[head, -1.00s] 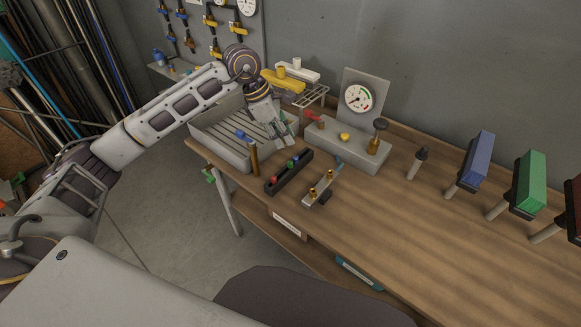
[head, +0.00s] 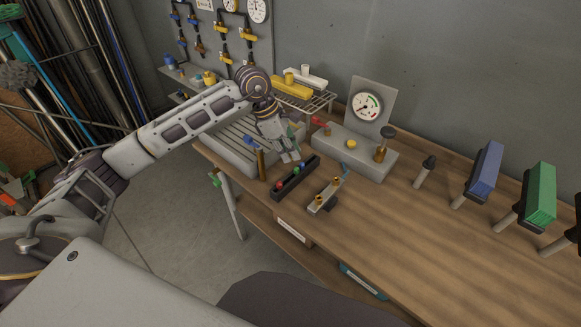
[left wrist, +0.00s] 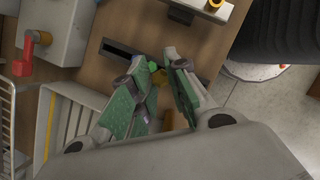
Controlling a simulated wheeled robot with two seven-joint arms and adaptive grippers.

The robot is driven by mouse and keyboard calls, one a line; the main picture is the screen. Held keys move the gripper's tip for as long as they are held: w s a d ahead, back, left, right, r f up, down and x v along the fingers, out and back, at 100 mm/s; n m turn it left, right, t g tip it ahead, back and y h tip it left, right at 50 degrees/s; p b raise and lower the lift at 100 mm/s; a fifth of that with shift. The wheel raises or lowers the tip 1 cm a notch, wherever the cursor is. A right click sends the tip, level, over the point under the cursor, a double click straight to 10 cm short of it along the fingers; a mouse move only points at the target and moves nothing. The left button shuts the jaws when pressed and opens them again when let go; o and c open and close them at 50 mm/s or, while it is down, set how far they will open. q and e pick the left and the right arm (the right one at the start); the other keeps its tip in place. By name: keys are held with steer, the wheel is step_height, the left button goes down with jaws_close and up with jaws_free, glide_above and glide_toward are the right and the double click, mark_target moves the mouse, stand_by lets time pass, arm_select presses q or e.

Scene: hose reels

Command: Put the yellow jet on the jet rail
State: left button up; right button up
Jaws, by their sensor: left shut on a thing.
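A yellow-green bit shows at the tips, which fits the yellow jet (left wrist: 152,67). The rail (left wrist: 121,50) appears in that view as a dark slot, partly covered by the fingers. In the head view, a red jet (head: 279,185) sits at the near end of the rail, with small blue and green pieces farther along. My right gripper is not in view.
A grey slatted tray (head: 236,152) lies left of the rail, with a brown post (head: 261,163) between. A metal bar with brass fittings (head: 325,195) lies to the right. A gauge stand (head: 355,150) is behind. The bench's right front is clear.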

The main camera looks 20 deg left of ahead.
mark_target(294, 178)
arm_select(q)
step_height(294, 178, down, 2)
steer(key=shift+f, duration=0.6)
step_height(294, 178, down, 3)
steer(key=shift+f+p, duration=0.2)
steer(key=shift+p, duration=0.1)
steer(key=shift+f, duration=0.2)
steer(key=shift+f+b, duration=0.1)
steer(key=shift+b, duration=0.2)
steer(key=shift+f, duration=0.15)
steer(key=shift+s+f+b, duration=0.1)
steer(key=shift+f+b, duration=0.1)
steer(key=shift+b, duration=0.15)
steer(key=o, duration=0.7)
steer(key=shift+f, duration=0.1)
steer(key=shift+c, duration=0.2)
steer(key=shift+o, duration=0.4)
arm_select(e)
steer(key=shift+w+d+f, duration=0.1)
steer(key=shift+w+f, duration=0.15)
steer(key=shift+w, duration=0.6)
